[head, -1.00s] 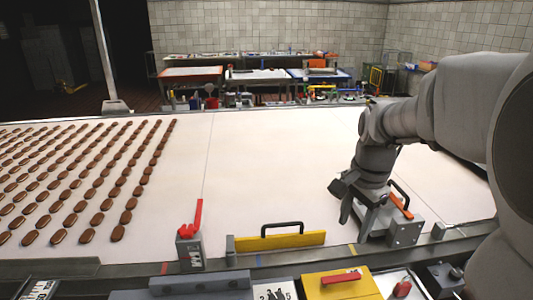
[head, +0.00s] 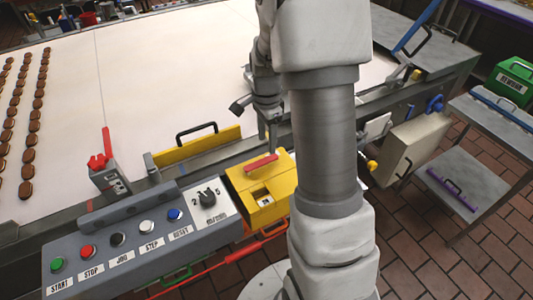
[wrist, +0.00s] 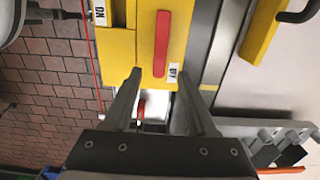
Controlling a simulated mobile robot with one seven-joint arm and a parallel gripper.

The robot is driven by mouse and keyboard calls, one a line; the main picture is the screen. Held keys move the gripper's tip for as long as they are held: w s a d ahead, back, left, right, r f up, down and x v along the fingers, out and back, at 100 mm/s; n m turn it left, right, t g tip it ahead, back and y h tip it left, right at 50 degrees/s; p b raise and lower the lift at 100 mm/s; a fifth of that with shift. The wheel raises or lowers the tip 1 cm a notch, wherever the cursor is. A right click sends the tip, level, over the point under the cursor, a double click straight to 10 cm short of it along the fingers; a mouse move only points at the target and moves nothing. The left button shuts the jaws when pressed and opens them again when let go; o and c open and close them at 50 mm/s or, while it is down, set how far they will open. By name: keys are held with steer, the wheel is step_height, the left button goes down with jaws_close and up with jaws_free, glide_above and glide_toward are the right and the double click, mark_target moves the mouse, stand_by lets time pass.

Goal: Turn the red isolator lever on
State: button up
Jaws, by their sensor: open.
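The red isolator lever (head: 261,163) lies on top of a yellow box (head: 243,181) at the front edge of the conveyor. In the wrist view the red lever (wrist: 161,44) runs up the picture, with its near end beside a label that seems to read OFF (wrist: 173,73). An ON label (wrist: 99,12) is on the box to the left. My gripper (wrist: 158,76) is open and empty, its fingertips around the line of the lever's near end and apart from it. In the head view my gripper (head: 267,122) is partly hidden by my arm, just behind the yellow box.
A grey button panel (head: 125,250) with a selector knob (head: 207,198) stands left of the box. A yellow guard with a black handle (head: 198,147) and another red lever on a grey block (head: 107,160) are along the belt edge. A grey side table (head: 490,125) stands right.

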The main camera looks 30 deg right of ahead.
mark_target(267, 159)
step_height(267, 159, down, 6)
steer(key=shift+f, duration=0.2)
jaws_close()
stand_by(0.4)
stand_by(1.1)
